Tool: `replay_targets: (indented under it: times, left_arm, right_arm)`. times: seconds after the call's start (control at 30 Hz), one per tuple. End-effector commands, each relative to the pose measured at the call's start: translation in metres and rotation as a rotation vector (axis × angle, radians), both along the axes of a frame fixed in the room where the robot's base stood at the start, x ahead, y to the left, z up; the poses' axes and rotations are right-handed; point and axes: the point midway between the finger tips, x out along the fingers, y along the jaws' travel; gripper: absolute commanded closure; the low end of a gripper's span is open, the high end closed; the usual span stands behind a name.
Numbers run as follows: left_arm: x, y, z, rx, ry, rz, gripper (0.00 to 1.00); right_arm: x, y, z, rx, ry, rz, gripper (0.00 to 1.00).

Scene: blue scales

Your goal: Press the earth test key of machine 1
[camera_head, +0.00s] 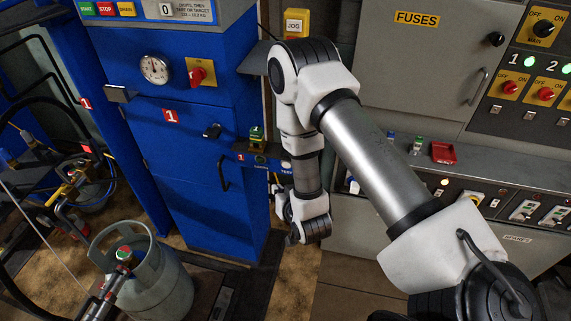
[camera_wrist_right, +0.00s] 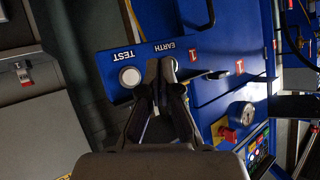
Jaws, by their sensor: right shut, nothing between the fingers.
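Machine 1 is the blue cabinet (camera_head: 190,170) with a red "1" plate. In the wrist view, a round white key (camera_wrist_right: 130,77) sits beside the word TEST on its blue panel, with the word EARTH to the right. A small red "1" (camera_wrist_right: 193,52) is further right. My right gripper (camera_wrist_right: 160,66) is shut and empty. Its fingertips overlap the panel just right of the white key, below EARTH; I cannot tell whether they touch it. Whatever is behind the tips is hidden. My left gripper is not in view.
A grey gas cylinder (camera_head: 155,285) stands at lower left. A grey FUSES cabinet (camera_head: 430,60) and a switch console (camera_head: 480,190) with a red tray (camera_head: 444,153) are on the right. A yellow JOG box (camera_head: 295,23) is above my right arm.

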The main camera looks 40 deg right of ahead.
Motion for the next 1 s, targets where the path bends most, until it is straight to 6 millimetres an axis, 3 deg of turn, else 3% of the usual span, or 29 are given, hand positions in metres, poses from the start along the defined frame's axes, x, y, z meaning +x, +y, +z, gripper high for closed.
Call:
replay_targets:
  times: [0.4, 1.0]
  left_arm:
    - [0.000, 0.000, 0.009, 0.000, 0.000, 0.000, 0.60]
    - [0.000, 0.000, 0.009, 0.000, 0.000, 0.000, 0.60]
  right_arm:
    - [0.036, -0.042, 0.001, 0.001, -0.001, -0.001, 1.00]
    - [0.039, -0.046, 0.000, -0.001, 0.000, 0.000, 1.00]
